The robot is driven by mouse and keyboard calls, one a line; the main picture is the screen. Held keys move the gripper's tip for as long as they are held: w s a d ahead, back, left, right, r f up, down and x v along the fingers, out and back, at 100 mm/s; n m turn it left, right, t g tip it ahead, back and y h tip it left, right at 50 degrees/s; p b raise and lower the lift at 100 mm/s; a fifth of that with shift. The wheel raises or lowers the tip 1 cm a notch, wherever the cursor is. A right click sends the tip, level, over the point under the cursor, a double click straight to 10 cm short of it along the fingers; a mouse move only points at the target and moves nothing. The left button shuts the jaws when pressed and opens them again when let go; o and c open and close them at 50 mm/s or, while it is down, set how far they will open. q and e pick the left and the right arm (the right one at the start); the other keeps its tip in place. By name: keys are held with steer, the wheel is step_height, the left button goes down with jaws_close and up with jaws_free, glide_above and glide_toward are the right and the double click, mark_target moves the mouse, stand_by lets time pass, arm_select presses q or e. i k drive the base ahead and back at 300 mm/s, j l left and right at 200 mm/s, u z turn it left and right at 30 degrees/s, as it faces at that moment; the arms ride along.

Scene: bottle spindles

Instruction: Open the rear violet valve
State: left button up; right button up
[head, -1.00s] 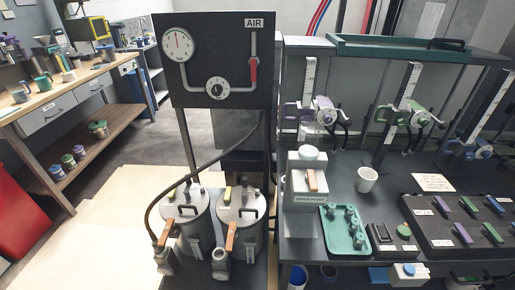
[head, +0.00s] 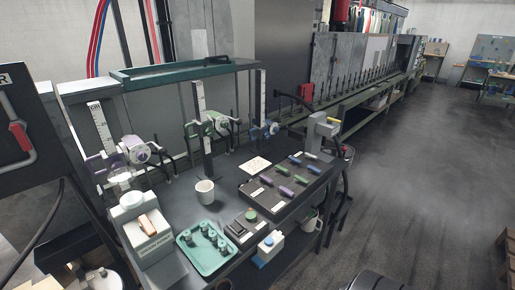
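The dark valve panel (head: 258,197) lies on the bench in the middle of the head view. It carries two rows of small coloured levers. The rear violet valve (head: 281,170) is a short violet bar at the left end of the back row. A front violet valve (head: 286,191) is at the left end of the front row. Green and blue levers continue to the right in both rows. The levers are small, so I cannot tell their exact turn. Neither of my grippers is in view.
Violet, green and blue clamp heads stand behind. Open floor lies right.

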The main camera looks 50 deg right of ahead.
mark_target(263, 179)
steer(key=z, duration=1.55)
steer(key=i+l+z, duration=0.1)
steer(key=i+l, duration=0.35)
steer(key=l, duration=0.25)
steer(key=z, duration=0.05)
